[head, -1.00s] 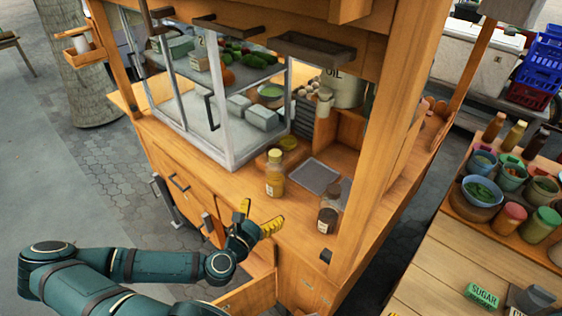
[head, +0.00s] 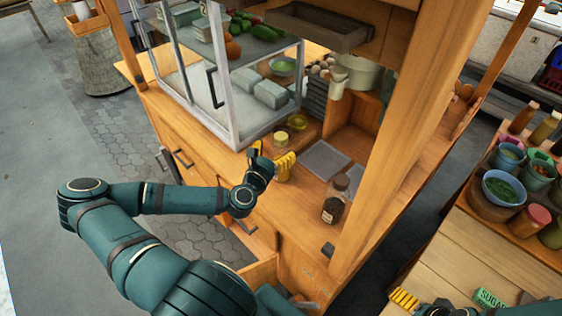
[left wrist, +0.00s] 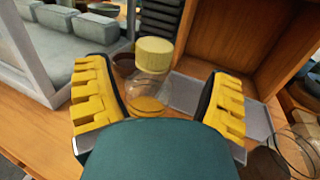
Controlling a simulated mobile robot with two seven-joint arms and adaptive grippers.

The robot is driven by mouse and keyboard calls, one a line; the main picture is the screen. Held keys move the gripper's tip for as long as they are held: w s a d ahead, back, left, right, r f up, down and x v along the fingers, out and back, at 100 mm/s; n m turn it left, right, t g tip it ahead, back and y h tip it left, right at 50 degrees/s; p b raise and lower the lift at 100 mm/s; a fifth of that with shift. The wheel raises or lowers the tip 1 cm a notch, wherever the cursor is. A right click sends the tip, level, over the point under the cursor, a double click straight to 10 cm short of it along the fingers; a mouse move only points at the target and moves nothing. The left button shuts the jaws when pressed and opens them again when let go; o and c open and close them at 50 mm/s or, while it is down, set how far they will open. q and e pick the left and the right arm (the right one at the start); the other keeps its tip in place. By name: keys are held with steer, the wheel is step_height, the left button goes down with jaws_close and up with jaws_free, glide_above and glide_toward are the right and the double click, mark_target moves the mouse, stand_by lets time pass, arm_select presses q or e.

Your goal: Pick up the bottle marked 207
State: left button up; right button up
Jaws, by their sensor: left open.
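A clear bottle with a pale yellow cap (head: 281,139) and yellow contents stands upright on the wooden counter (head: 310,192), mostly hidden behind my left gripper (head: 270,157). In the left wrist view this bottle (left wrist: 153,54) stands just ahead, between the open yellow fingers of my left gripper (left wrist: 160,100), with nothing gripped. A second bottle with dark contents (head: 335,203) stands to the right, nearer the counter's front corner. No number is readable on either bottle. My right gripper (head: 405,299) shows only partly at the bottom right edge.
A glass display case (head: 225,110) stands left of the yellow-capped bottle. A grey tray (head: 323,160) lies behind, right of it. A wooden post (head: 385,150) rises at the counter's right corner. A side table (head: 445,255) with bowls and jars stands at the right.

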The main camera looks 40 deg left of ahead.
mark_target(278, 142)
arm_select(q)
steer(key=shift+a+x, duration=0.15)
steer(key=shift+x, duration=1.25)
steer(key=shift+a+x, duration=0.2)
steer(key=shift+x, duration=1.15)
steer(key=shift+s+r, duration=0.15)
steer(key=shift+r, duration=0.05)
jaws_close()
